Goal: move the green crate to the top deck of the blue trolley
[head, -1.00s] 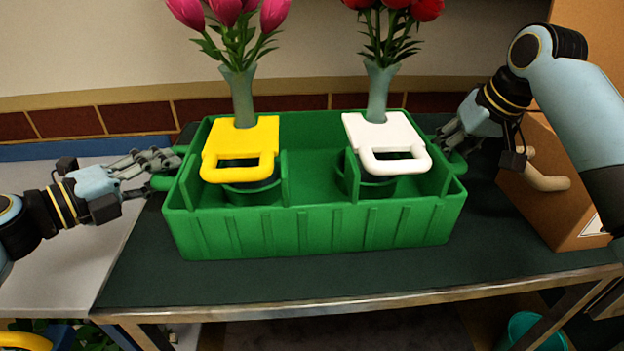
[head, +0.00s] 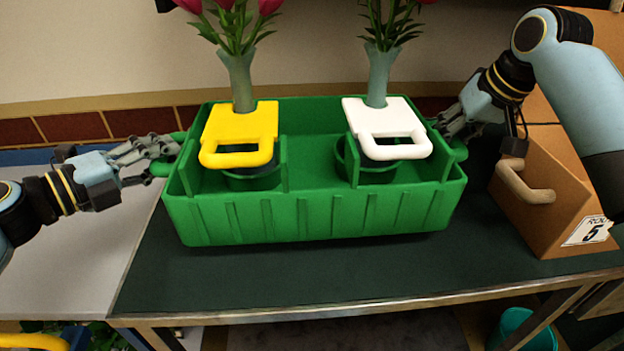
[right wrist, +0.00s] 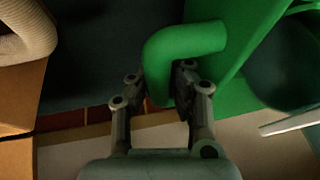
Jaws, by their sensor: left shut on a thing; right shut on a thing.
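The green crate (head: 330,217) is level just above the dark table top, with a shadow under it. It holds a yellow-handled carrier (head: 240,125) and a white-handled carrier (head: 382,115), each with a pale vase of flowers. My left gripper (head: 163,152) is shut on the crate's left handle. My right gripper (head: 452,137) is shut on the right handle; the right wrist view shows the green handle (right wrist: 180,50) between its fingers (right wrist: 160,88). A blue strip (head: 40,157) shows behind a light grey surface at left, perhaps the blue trolley; I cannot tell surely.
A cardboard box (head: 550,190) with a label and pale handle stands close right of the crate. The dark table (head: 300,280) is clear in front. The grey surface (head: 60,260) at left is bare. A yellow bar (head: 35,341) and a teal bin (head: 525,330) show below.

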